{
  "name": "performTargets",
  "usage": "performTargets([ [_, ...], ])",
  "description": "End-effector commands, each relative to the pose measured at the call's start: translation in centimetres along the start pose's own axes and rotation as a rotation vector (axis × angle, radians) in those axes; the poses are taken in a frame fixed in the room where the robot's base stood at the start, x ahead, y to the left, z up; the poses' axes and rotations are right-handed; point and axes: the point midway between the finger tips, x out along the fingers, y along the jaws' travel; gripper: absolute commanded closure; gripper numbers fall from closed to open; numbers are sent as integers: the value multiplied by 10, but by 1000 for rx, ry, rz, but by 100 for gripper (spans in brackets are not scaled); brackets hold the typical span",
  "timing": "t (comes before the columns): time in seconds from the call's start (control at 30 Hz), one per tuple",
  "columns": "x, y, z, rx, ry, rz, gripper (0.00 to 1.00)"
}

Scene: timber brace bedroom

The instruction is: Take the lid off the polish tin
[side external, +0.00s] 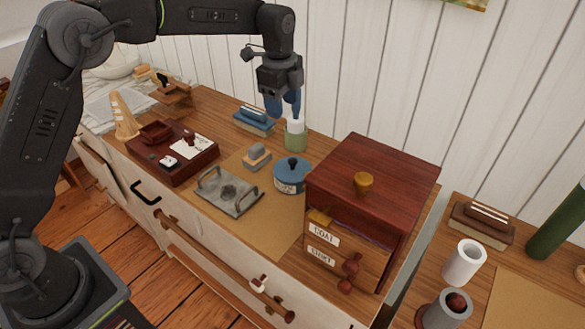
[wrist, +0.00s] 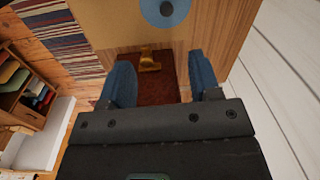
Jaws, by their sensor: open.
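The polish tin (side external: 290,180) is a round blue tin with a pale label on its front. Its blue lid (side external: 292,164) sits on top with a small dark knob. In the wrist view the lid (wrist: 180,14) is cut by the top edge. My gripper (side external: 284,112) is open, fingers pointing down, behind the tin and higher than it. In the side view its blue fingers appear just above a green pot with a white top (side external: 295,138); I cannot tell whether they touch it. The fingers also show in the wrist view (wrist: 162,82), with nothing seen between them up close.
A dark red wooden box (side external: 385,165) with a brass knob stands right of the tin. A metal tray with handles (side external: 229,192) and a small grey-topped block (side external: 257,157) lie left. A blue brush (side external: 254,121) is behind. The tan mat (side external: 262,222) is bare in front.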

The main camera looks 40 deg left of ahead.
Motion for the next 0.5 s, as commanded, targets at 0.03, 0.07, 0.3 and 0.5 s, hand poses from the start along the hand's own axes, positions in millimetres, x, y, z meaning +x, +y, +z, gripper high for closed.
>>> performTargets([
  [0.03,15,-8,-3,48,-3,19,43],
  [0.07,21,-12,-4,76,-3,25,43],
  [0.3,49,-23,-9,179,-4,55,43],
  [0.5,84,-21,-9,180,-5,57,43],
])
